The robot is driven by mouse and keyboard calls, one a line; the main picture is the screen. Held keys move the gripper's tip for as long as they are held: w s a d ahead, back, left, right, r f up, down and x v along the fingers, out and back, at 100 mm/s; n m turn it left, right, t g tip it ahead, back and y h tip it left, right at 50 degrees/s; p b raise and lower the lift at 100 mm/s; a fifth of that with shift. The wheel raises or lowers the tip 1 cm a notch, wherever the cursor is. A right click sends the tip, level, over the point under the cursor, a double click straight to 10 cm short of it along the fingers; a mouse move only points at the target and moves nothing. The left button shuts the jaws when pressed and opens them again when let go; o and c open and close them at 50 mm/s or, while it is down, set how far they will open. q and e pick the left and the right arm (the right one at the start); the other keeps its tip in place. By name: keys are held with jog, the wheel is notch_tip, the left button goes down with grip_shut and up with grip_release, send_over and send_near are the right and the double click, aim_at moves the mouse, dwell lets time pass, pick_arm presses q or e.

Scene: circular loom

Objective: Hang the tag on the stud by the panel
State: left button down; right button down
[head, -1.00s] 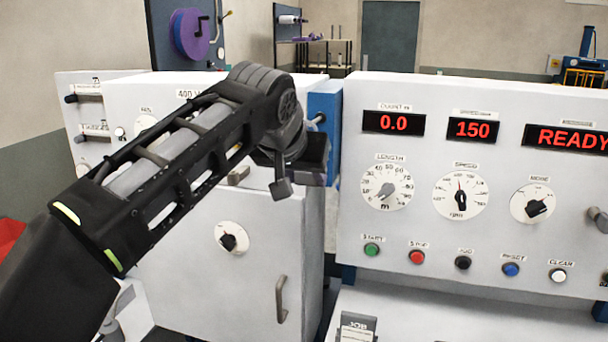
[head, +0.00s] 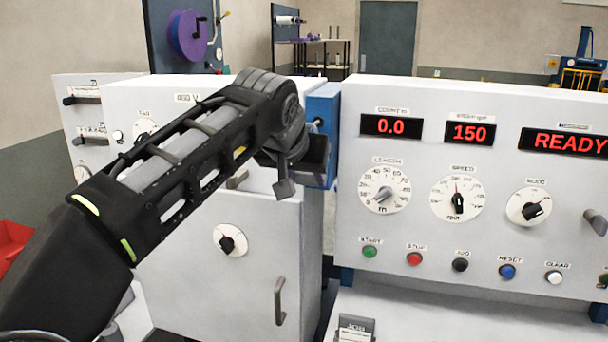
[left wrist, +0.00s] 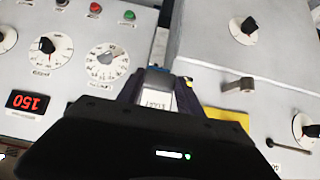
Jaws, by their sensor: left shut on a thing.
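My left gripper (head: 302,160) is at the blue post (head: 324,108) between the white cabinet and the control panel (head: 400,225). Its fingers are mostly hidden behind my wrist in the head view. In the left wrist view, my left gripper (left wrist: 158,86) is shut on a small white tag (left wrist: 155,101) with dark print. A dark round-ended stud (head: 318,122) sticks out from the blue post, just above the gripper. I cannot tell whether the tag touches the stud. My right gripper is not in view.
The white cabinet (head: 260,225) with a knob (head: 229,240) and a handle (head: 280,301) stands left of the post. The panel has dials, red displays and a row of buttons. A yellow item (left wrist: 229,117) is beside the gripper. A red bin (head: 12,243) is at far left.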

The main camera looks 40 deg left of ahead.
pick_arm(q)
jog(key=shift+w+a, duration=0.1)
jog(key=shift+w, duration=0.25)
dwell(0.4)
jog(key=shift+f, duration=0.25)
dwell(0.3)
jog(key=c, duration=0.7)
grip_release()
jog(key=shift+r, duration=0.1)
jog(key=s+f+p+v, duration=0.1)
jog(key=v, duration=0.7)
jog(key=shift+s+d, duration=0.15)
jog(key=shift+d, duration=0.1)
jog(key=shift+r, duration=0.1)
